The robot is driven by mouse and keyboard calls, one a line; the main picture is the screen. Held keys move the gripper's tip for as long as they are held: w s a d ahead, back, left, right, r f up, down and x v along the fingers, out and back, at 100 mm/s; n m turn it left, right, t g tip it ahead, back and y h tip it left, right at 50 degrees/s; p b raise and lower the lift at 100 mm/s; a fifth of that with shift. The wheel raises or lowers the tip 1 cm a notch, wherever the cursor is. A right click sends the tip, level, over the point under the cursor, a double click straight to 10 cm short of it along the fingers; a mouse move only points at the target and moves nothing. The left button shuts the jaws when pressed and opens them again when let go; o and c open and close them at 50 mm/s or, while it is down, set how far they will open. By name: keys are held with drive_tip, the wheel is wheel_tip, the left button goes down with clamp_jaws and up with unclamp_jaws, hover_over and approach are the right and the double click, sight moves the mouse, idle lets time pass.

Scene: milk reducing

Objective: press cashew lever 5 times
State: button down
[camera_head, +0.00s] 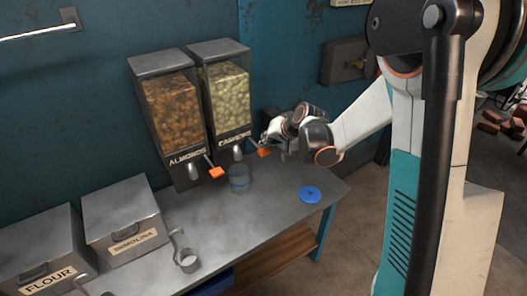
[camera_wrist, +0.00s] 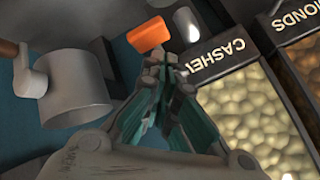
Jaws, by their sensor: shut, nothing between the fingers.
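The cashew dispenser (camera_head: 226,100) hangs on the blue wall, a clear-fronted bin of pale nuts, labelled CASHEWS. Its orange lever (camera_head: 263,152) sticks out at the lower right; the lever also shows in the wrist view (camera_wrist: 148,34). My gripper (camera_head: 268,139) is shut and empty, close to the lever. In the wrist view its fingertips (camera_wrist: 168,60) are just beside the orange lever; I cannot tell whether they touch it. A grey cup (camera_head: 239,180) stands on the counter below the metal spout (camera_head: 237,153).
The almond dispenser (camera_head: 172,115) with its own orange lever (camera_head: 216,172) is directly left. A blue lid (camera_head: 310,194) lies on the counter (camera_head: 270,215) to the right. Semolina (camera_head: 124,215) and flour (camera_head: 45,250) bins and a metal scoop (camera_head: 188,262) are at the left and front.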

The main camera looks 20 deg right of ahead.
sight(266, 150)
drive_tip(key=shift+f, duration=0.1)
drive_tip(key=shift+f+b, duration=0.35)
drive_tip(key=shift+b, duration=0.05)
drive_tip(key=shift+f+b, duration=1.1)
drive_tip(key=shift+f, duration=0.15)
idle(1.5)
drive_tip(key=shift+r, duration=0.1)
drive_tip(key=shift+r+p, duration=1.05)
drive_tip(key=shift+r, duration=0.55)
drive_tip(key=shift+r+p, duration=1.7)
drive_tip(key=shift+r, duration=0.85)
